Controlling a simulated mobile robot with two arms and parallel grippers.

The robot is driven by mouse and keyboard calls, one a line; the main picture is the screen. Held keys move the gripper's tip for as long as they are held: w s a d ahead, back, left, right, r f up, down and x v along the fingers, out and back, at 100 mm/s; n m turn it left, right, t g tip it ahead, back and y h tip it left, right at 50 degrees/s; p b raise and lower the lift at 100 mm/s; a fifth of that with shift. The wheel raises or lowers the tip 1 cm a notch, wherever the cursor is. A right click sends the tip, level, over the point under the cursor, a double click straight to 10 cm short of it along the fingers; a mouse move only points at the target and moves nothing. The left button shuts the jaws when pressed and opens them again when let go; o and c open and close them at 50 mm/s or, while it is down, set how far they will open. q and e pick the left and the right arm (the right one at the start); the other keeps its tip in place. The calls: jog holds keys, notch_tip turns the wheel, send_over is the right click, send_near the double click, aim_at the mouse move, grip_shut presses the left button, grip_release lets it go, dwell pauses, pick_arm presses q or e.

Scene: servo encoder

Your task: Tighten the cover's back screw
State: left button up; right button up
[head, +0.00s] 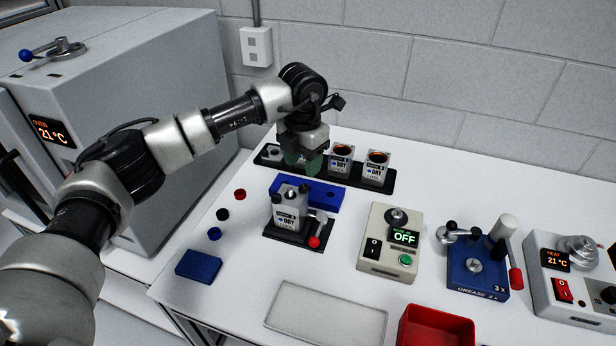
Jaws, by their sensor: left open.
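A grey servo unit (287,212) with a "DRY" label stands upright in a black fixture (284,238) with a red-knobbed lever (315,241) at its right. Small dark pieces show on top of the unit; which one is the back screw I cannot tell at this size. My left gripper (302,166) points down behind and above the unit, over the left part of the black rack. Its greenish fingers are apart, with nothing visible between them. The fingers hide part of the rack. My right gripper is out of view.
A black rack (384,187) at the back holds more "DRY" units (340,162). A blue block (322,194) lies behind the fixture. A switch box reading OFF (388,245), a blue grease station (474,272) and a red bin (437,328) stand right. A pale tray (328,314) is in front.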

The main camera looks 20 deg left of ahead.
aim_at(303, 186)
pick_arm(q)
notch_tip(303, 186, down, 3)
jog(key=shift+s+p, duration=0.15)
jog(key=shift+p, duration=0.2)
notch_tip(303, 186, down, 2)
jog(key=shift+d, duration=0.1)
jog(key=shift+f, duration=0.4)
jog(key=shift+c, duration=0.4)
grip_shut()
jog(key=shift+f+m+b, duration=0.25)
jog(key=shift+m+b, duration=1.4)
jog(key=shift+m, duration=0.15)
jog(key=m+b, duration=0.2)
jog(key=m, duration=0.1)
jog(key=shift+r, duration=0.1)
jog(key=shift+r+m+b, duration=0.1)
jog(key=shift+m+b, duration=0.7)
jog(key=shift+m, duration=0.5)
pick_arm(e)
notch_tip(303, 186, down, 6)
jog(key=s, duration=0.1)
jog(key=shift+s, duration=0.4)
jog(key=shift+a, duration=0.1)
